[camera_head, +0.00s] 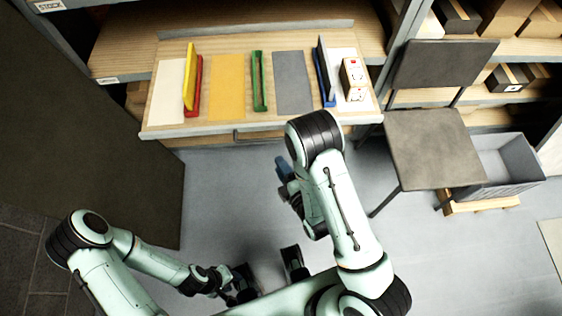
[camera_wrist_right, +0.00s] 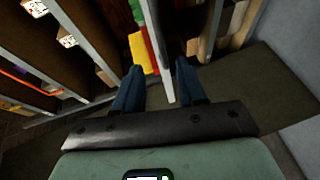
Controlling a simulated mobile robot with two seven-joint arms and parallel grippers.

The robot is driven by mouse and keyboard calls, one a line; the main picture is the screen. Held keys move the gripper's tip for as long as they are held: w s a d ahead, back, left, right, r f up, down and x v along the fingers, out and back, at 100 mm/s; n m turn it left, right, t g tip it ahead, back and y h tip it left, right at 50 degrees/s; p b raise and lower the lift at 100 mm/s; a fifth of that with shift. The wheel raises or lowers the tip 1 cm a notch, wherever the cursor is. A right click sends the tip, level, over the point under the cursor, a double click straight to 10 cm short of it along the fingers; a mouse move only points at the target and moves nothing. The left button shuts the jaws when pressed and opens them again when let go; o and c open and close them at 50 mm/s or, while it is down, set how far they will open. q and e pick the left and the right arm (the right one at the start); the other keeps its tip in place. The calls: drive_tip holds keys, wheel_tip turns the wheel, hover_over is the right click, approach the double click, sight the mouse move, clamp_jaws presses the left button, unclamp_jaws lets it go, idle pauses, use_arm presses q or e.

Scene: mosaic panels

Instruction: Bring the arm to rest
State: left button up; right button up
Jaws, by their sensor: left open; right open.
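My left gripper (camera_head: 245,284) is at the bottom of the head view, low over the floor, with dark open fingers and nothing seen between them. My right arm bends at a high elbow in front of the table. My right gripper (camera_head: 283,170) shows only partly beside the forearm, as bluish fingers over the floor. In the right wrist view its two blue fingers (camera_wrist_right: 159,88) stand apart. A pale grey edge shows in the gap between them, seemingly beyond the fingers. I see no object held.
The wooden table (camera_head: 225,128) carries a yellow panel (camera_head: 189,77), a red holder (camera_head: 196,90), a green holder (camera_head: 258,82), a blue holder (camera_head: 325,86) and a grey panel (camera_head: 322,62). A chair (camera_head: 430,145) and grey crate (camera_head: 510,165) stand right. Floor left of centre is clear.

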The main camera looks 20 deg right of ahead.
drive_tip(key=s+d+f+m+g+h+p, duration=0.1)
drive_tip(key=s+f+m+g+p, duration=0.1)
drive_tip(key=s+f+m+g, duration=0.25)
drive_tip(key=s+d+f+m+g+p, duration=0.1)
drive_tip(key=s+d+f+m+g, duration=0.15)
drive_tip(key=f+m, duration=0.4)
use_arm(q)
wheel_tip(320, 180, up, 6)
drive_tip(key=w+p, duration=0.2)
drive_tip(key=shift+w+p, duration=0.25)
drive_tip(key=shift+p, duration=0.1)
use_arm(e)
drive_tip(key=s+a+f+m+g+y, duration=0.1)
drive_tip(key=s+a+m+g, duration=0.1)
drive_tip(key=s+m+g, duration=0.2)
drive_tip(key=s+a+f+m+g+y, duration=0.1)
drive_tip(key=s+a+m+g, duration=0.2)
drive_tip(key=s, duration=0.7)
drive_tip(key=m+g, duration=0.2)
drive_tip(key=m, duration=0.2)
drive_tip(key=shift+a+f+g+y, duration=0.2)
drive_tip(key=shift+f+g+y, duration=0.1)
drive_tip(key=shift+f, duration=0.05)
